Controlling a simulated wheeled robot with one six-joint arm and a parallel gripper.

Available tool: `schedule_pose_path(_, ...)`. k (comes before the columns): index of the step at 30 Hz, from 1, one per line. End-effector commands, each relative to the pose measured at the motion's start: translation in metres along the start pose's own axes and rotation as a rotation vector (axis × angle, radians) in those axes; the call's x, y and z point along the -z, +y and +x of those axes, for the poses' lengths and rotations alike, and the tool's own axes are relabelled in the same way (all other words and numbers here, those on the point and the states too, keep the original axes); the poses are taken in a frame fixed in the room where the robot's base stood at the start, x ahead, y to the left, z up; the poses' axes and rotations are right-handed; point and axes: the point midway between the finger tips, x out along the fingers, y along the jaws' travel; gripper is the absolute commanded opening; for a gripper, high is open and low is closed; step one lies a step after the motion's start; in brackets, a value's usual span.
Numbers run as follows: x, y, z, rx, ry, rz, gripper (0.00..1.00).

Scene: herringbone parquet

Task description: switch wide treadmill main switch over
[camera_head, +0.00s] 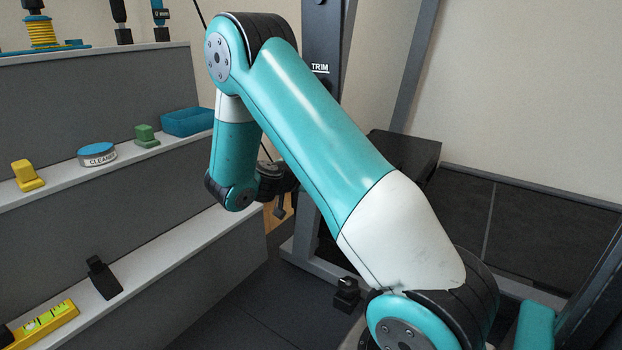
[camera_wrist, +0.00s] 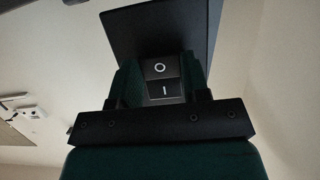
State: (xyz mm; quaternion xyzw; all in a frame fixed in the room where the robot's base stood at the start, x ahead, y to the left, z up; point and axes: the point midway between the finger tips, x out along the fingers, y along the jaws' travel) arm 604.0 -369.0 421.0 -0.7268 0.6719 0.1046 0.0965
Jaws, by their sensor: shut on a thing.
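The main switch (camera_wrist: 161,68) is a dark rocker marked O and I. In the wrist view it sits between the two dark green fingers of my gripper (camera_wrist: 161,84), in front of a dark plate (camera_wrist: 160,27). My gripper is shut on the switch, with one finger at each side of it. In the head view my gripper (camera_head: 279,204) is small and partly hidden by my arm, low by the grey frame (camera_head: 318,262). The switch cannot be made out there. Which way the rocker is tipped I cannot tell.
A grey stepped shelf (camera_head: 110,92) on the left holds a yellow block (camera_head: 27,176), a CLEANER tin (camera_head: 97,154), a green block (camera_head: 146,136), a blue tray (camera_head: 187,121) and a spirit level (camera_head: 45,322).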

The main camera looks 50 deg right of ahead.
Motion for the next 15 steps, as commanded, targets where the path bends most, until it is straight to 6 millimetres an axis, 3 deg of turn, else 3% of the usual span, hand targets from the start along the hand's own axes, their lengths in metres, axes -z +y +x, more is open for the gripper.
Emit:
schedule_pose_path(1, -0.01, -0.0001, 0.0029, 0.0, 0.033, -0.002, 0.19)
schedule_pose_path(15, -0.0039, -0.0001, 0.0021, 0.001, 0.137, 0.0, 0.19)
